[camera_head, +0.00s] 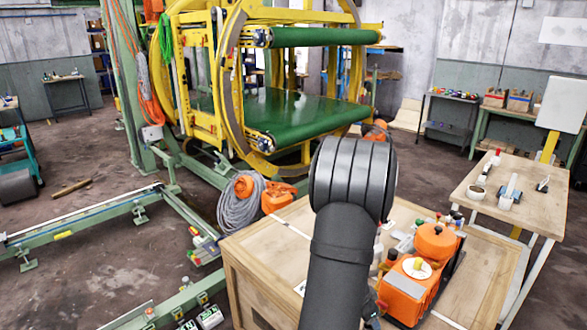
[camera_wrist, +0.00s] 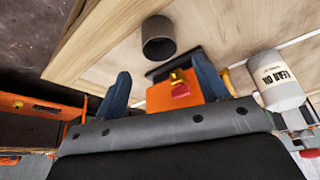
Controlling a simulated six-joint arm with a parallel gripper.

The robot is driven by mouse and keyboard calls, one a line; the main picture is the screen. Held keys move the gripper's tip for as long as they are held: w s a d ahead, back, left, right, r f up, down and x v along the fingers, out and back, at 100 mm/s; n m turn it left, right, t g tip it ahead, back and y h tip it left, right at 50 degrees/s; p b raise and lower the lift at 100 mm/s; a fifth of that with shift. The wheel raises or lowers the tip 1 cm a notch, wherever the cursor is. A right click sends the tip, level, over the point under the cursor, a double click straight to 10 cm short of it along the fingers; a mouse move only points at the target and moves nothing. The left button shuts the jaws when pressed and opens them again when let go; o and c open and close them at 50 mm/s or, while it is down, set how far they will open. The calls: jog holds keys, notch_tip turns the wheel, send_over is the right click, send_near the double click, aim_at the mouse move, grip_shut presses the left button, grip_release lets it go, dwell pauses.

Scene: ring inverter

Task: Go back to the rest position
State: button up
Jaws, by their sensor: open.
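My gripper (camera_wrist: 161,74) shows in the wrist view, with its two blue-grey fingers spread apart. I see nothing held between them. Beyond the fingers are a dark cylinder (camera_wrist: 158,38) and an orange block (camera_wrist: 172,91) with a red button. In the head view my black arm rises in front of a wooden crate (camera_head: 262,262), and the gripper itself is hidden there.
An orange device (camera_head: 405,292) stands on the crate. A white bottle (camera_wrist: 277,82) is close to the right finger. The green and yellow ring machine (camera_head: 305,115) is behind, and a wooden table (camera_head: 525,208) is at right. Cable coils (camera_head: 240,205) lie left of the crate.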

jog(key=x, duration=0.8)
jog(key=shift+d+f, duration=0.1)
jog(key=shift+f, duration=0.25)
jog(key=shift+v, duration=1.2)
jog(key=s+a, duration=0.3)
jog(key=a, duration=0.5)
jog(key=s+a, duration=0.3)
jog(key=a, duration=0.5)
jog(key=w+d+n, duration=0.1)
jog(key=w, duration=0.2)
jog(key=w+d+r+n, duration=0.1)
jog(key=w, duration=0.1)
jog(key=w+d+r+n+t, duration=0.1)
jog(key=w+d, duration=0.1)
jog(key=w, duration=0.1)
jog(key=shift+w+d, duration=0.1)
jog(key=shift+w, duration=0.2)
jog(key=shift+w+d+r+n+y, duration=0.15)
jog(key=shift+w+d+r+n, duration=0.1)
jog(key=shift+w, duration=0.3)
jog(key=shift+w+d+r+n+y, duration=0.2)
jog(key=shift+w+d, duration=0.1)
jog(key=shift+w, duration=0.25)
jog(key=shift+w+d+r+n+y, duration=0.15)
jog(key=shift+w+d+r+n, duration=0.1)
jog(key=shift+w, duration=0.25)
